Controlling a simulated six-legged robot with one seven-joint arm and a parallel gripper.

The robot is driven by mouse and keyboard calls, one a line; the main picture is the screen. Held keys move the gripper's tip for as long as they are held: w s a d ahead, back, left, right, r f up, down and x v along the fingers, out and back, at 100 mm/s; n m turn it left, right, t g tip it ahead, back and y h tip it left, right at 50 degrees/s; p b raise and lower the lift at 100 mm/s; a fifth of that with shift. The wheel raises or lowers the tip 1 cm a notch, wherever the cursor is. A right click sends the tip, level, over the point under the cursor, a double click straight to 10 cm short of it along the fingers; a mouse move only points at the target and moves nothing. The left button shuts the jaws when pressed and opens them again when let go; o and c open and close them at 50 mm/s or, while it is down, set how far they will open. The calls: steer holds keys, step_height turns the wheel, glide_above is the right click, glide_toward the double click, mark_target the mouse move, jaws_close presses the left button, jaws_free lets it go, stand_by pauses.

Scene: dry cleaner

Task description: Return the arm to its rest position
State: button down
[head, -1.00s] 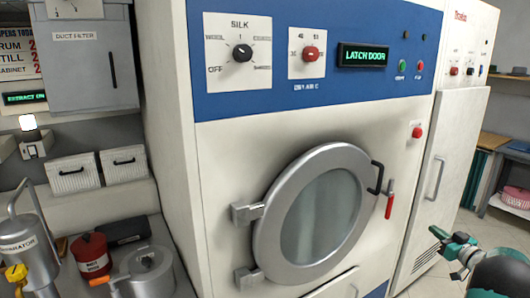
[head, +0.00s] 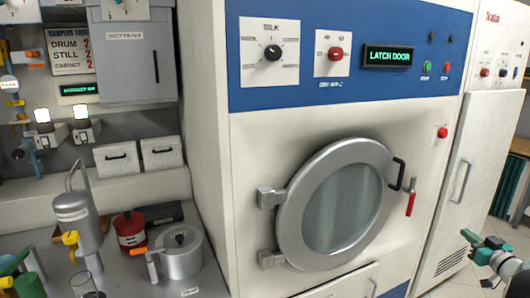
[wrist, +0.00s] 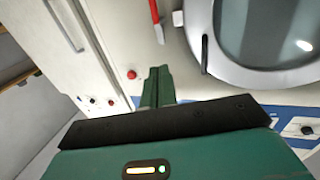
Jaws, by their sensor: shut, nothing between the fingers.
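My gripper (head: 470,238) is teal and grey and shows at the lower right edge of the head view, in front of the white cabinet beside the machine. Its narrow fingers (wrist: 158,86) are together and empty in the wrist view. They are apart from the machine's front. The dry-cleaning machine's round door (head: 338,204) is closed in its frame, with a black handle and a red lever (head: 410,204) at its right. The display (head: 388,56) reads LATCH DOOR. Most of my arm is out of view.
A white cabinet (head: 468,170) stands right of the machine. On the left, a counter carries a grey pot (head: 180,255), a red canister (head: 130,230) and a metal separator (head: 78,222). A grey duct filter box (head: 133,55) hangs above. Open floor shows at far right.

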steer(key=w+a+r+m+g+h, duration=0.1)
steer(key=w+a+r+h, duration=0.15)
steer(key=a+r, duration=0.4)
steer(key=w+a+r+m+h, duration=0.1)
steer(key=w+a+r+h, duration=0.15)
steer(key=a+r, duration=0.35)
steer(key=s+a+r+m+g+h, duration=0.1)
steer(key=s+a+r+g, duration=0.15)
steer(key=a, duration=0.25)
steer(key=s+a+r+m+g+h, duration=0.1)
steer(key=s+a+r, duration=0.15)
steer(key=a, duration=0.35)
steer(key=s+a+f+n+g+y, duration=0.1)
steer(key=s+a+f+g+y, duration=0.2)
steer(key=s+a, duration=1.1)
steer(key=s+a+f+n+g+y, duration=0.2)
steer(key=s+a+f+g, duration=0.3)
steer(key=s+a, duration=1)
steer(key=shift+s+a+f+y, duration=0.3)
steer(key=shift+s+f+y, duration=0.3)
steer(key=shift+f, duration=0.35)
